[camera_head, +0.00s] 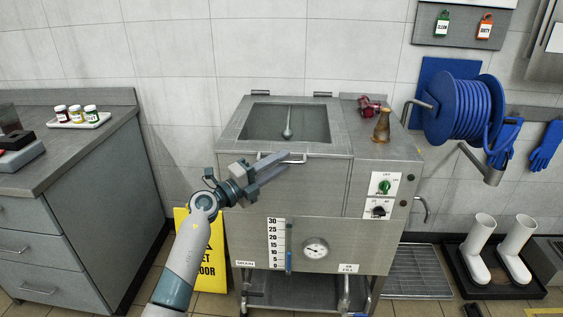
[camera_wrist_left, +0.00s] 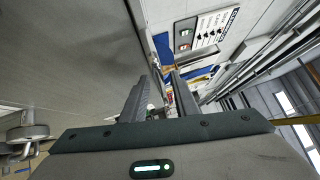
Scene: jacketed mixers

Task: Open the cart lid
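The cart (camera_head: 310,190) is a grey metal unit facing me. A bar handle (camera_head: 295,160) runs along the lid's front edge. My left gripper (camera_head: 280,165) is at the front edge by this handle, its fingers pointing right. The wrist view shows its fingers (camera_wrist_left: 155,98) apart with nothing clearly held between them. Whether it touches the handle I cannot tell. My right gripper is not in view.
A counter (camera_head: 70,150) stands left, a yellow floor sign (camera_head: 190,255) between, and a blue hose reel (camera_head: 463,110) right.

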